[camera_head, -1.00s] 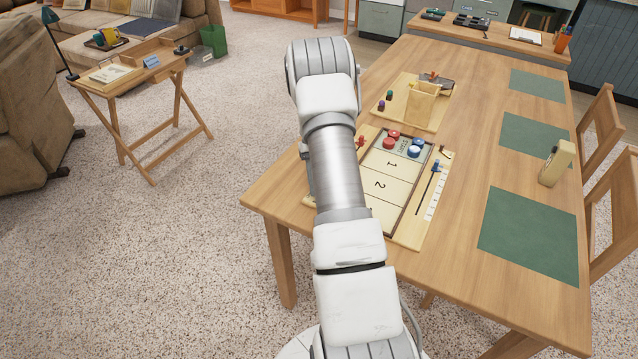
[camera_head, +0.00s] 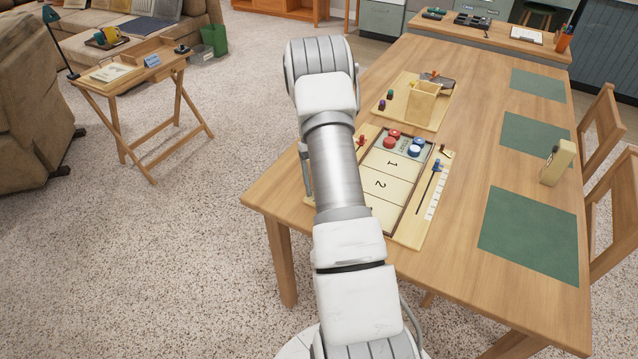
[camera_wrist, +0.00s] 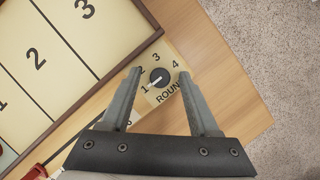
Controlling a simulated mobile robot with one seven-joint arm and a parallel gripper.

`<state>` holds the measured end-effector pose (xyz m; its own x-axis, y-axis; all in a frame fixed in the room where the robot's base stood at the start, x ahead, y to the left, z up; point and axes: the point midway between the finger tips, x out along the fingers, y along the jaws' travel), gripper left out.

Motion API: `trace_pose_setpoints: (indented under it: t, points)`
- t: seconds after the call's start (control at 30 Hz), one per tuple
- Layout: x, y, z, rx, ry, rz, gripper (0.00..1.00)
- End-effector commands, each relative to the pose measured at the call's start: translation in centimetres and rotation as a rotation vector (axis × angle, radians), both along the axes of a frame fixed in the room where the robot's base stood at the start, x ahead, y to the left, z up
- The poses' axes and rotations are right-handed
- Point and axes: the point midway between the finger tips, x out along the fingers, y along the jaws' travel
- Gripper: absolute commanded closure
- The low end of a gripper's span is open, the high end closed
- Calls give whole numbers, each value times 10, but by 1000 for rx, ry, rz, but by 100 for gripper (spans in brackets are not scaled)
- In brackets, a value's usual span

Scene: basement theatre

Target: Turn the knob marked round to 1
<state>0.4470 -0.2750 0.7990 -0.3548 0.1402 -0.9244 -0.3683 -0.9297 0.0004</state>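The knob (camera_wrist: 161,77) is a small dark round dial with a white mark, on a pale plate in the wrist view. The numbers 1, 2, 3 and 4 run around it, and the word ROUND is printed beside it, partly covered by a finger. The white mark points to the lower left, toward the 1. My gripper (camera_wrist: 160,74) is open, with one finger on each side of the knob and visible gaps between. Whether the fingertips are level with the knob is unclear. In the head view my arm hides the knob.
The game board (camera_head: 382,185) with numbered zones, red pucks (camera_head: 391,140) and blue pucks (camera_head: 416,148) lies on the wooden table (camera_head: 463,235). A wooden box (camera_head: 423,103) stands behind it. In the wrist view, bare table and then carpet (camera_wrist: 275,35) lie to the right.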

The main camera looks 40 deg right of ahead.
Motion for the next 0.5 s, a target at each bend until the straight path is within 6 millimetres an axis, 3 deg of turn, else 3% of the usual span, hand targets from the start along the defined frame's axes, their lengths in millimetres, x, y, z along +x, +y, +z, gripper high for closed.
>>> trace_pose_setpoints:
  t: [0.27,0.5]
  points:
    - [3,-1,7,0,0,0,38]
    - [20,-8,51,-2,-3,0,38]
